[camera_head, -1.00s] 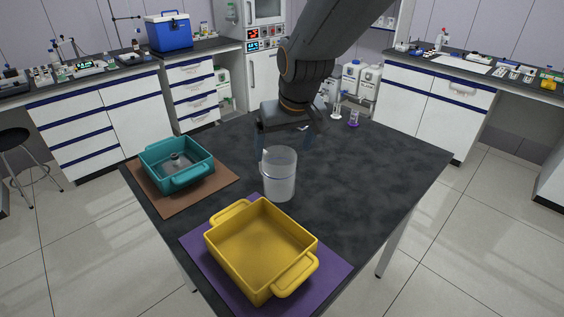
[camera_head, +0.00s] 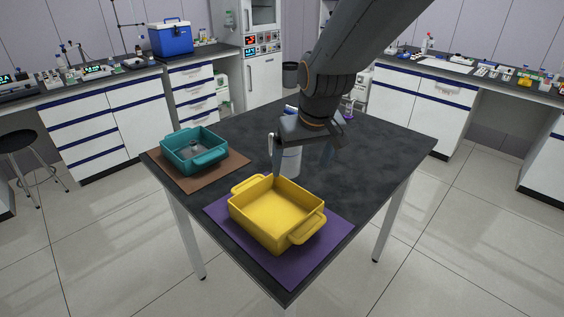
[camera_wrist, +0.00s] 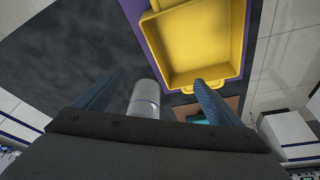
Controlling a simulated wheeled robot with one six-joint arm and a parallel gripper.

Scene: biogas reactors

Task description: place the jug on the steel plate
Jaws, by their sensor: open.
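A translucent pale cylindrical vessel, likely the jug (camera_head: 290,161), stands upright on the dark table (camera_head: 370,165). My gripper (camera_head: 301,172) is open around or just above it. The palm hides its top in the head view. I cannot make out a steel plate for certain in either view.
A yellow tray (camera_head: 238,212) on a purple mat (camera_head: 318,250) stands at the table's front, close to the jug. A teal tray (camera_head: 183,163) holding a small grey object sits on a brown mat (camera_head: 225,173) to the left. The table's right side is clear.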

